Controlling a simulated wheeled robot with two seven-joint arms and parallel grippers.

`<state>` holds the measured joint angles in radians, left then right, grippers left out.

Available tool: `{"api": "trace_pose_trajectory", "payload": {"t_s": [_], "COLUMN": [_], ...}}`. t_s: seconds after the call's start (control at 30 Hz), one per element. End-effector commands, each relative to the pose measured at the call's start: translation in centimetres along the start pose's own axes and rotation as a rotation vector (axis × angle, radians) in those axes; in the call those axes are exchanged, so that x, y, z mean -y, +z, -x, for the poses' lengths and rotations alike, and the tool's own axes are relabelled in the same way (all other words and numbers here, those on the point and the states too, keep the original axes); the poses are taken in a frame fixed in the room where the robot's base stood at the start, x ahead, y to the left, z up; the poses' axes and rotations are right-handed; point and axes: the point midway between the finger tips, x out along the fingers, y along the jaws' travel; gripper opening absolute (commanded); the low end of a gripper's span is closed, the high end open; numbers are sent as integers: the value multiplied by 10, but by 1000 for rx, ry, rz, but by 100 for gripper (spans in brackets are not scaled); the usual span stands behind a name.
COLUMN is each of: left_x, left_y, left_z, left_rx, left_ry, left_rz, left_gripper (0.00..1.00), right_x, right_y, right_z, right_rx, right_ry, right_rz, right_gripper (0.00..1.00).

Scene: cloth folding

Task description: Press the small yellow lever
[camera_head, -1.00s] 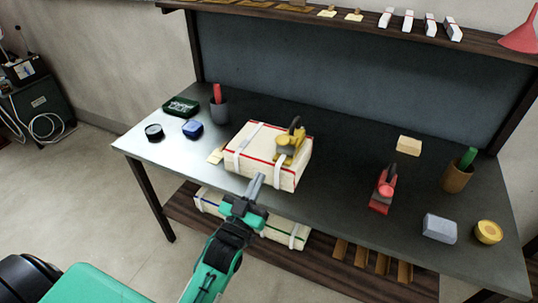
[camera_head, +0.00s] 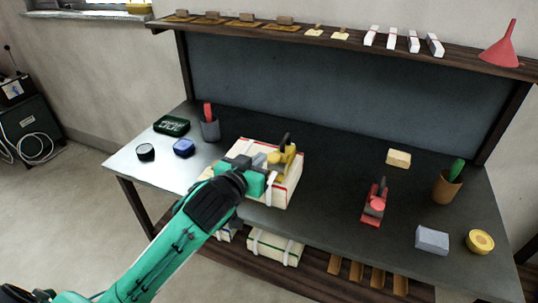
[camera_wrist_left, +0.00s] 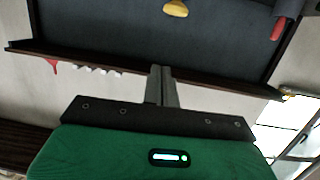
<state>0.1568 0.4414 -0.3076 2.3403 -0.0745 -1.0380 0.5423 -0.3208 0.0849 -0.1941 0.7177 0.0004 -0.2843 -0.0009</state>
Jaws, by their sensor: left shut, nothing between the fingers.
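A yellow strapping tool (camera_head: 290,160) with a dark handle sits on a cream box (camera_head: 287,190) with red edges and white straps. I cannot pick out its small lever clearly in the head view. My left gripper (camera_head: 264,158) is above the box, just left of the yellow tool. Its fingers are shut and empty; whether they touch the tool is not clear. In the left wrist view the shut fingers (camera_wrist_left: 162,86) point at the bench's back panel, and a yellow rounded part (camera_wrist_left: 176,9) shows at the top edge. My right gripper is not in view.
A red tool (camera_head: 374,205), a grey block (camera_head: 432,239) and a yellow roll (camera_head: 480,241) lie on the right of the bench. A shelf (camera_head: 350,42) runs above.

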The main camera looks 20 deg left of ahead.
Motion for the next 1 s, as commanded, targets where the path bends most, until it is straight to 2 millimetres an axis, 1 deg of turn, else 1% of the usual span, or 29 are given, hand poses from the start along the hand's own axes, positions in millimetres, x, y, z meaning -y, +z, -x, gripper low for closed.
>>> {"api": "trace_pose_trajectory", "payload": {"t_s": [0.07,0.4,0.67,0.77,0.87,1.0], "left_x": [4,9,9,10,11,12], "left_y": [-5,-6,-6,-6,-6,-5], "left_z": [4,9,7,-1,-15,-41], "left_rx": [22,59,59,59,58,59], "left_ry": [-21,-54,-54,-55,-55,-56], "left_rz": [-5,-2,-3,-2,-3,-4], "left_gripper": [0,0,0,0,0,0], "right_x": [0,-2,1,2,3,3], "right_y": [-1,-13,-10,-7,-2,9], "right_z": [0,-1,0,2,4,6], "right_rx": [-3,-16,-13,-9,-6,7], "right_ry": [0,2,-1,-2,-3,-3], "right_rz": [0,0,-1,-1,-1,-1], "right_gripper": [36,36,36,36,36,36]}}
